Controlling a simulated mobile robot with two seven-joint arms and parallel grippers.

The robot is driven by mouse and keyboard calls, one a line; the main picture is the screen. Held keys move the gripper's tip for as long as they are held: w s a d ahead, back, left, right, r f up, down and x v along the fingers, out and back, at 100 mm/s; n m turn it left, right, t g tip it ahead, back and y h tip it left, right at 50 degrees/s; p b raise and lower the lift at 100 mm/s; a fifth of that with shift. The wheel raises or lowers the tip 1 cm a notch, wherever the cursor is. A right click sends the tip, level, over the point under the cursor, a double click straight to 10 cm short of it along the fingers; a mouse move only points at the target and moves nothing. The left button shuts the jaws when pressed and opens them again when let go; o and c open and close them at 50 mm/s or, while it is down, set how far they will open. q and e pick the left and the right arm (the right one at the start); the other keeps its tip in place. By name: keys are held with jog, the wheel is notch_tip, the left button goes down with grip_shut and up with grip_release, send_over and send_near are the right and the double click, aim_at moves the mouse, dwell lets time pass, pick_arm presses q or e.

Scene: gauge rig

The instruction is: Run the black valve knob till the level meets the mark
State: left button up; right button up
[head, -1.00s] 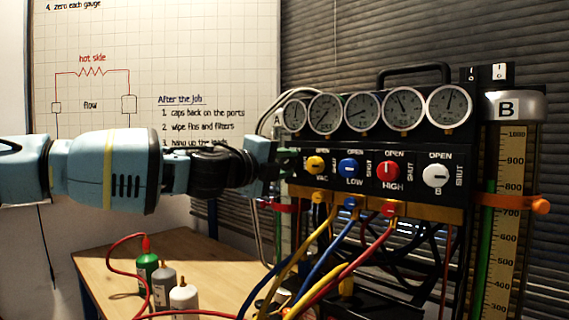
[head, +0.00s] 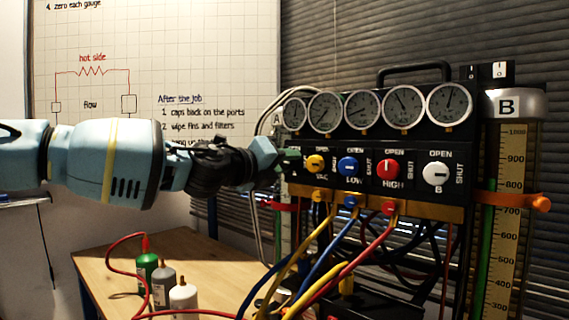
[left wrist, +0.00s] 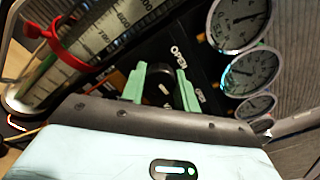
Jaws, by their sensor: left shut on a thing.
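My left gripper (head: 290,158) is at the left end of the gauge panel, its green fingers shut on the black valve knob (left wrist: 160,84). In the left wrist view, the knob lies between the fingers (left wrist: 161,88), with a pale pointer line on its face and "OPEN" printed beside it. In the head view the gripper hides the knob. The left cylinder's scale (left wrist: 100,33) runs beside the knob in the wrist view, with a red clip (left wrist: 62,46) across it. A green strip shows low inside that cylinder; I cannot tell exactly where its level ends. My right gripper is out of view.
Yellow (head: 315,163), blue (head: 348,167), red (head: 388,169) and white (head: 435,174) knobs sit to the right, below several round gauges. Cylinder B (head: 509,230) has an orange clip (head: 541,206). Hoses hang below the panel. Bottles stand on the wooden table (head: 112,268).

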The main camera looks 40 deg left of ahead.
pick_arm(q)
jog(key=shift+r, duration=0.1)
jog(key=o, duration=1)
jog(key=shift+c, duration=0.2)
jog(key=s, duration=0.8)
jog(key=shift+a, duration=0.35)
jog(key=shift+w, duration=0.1)
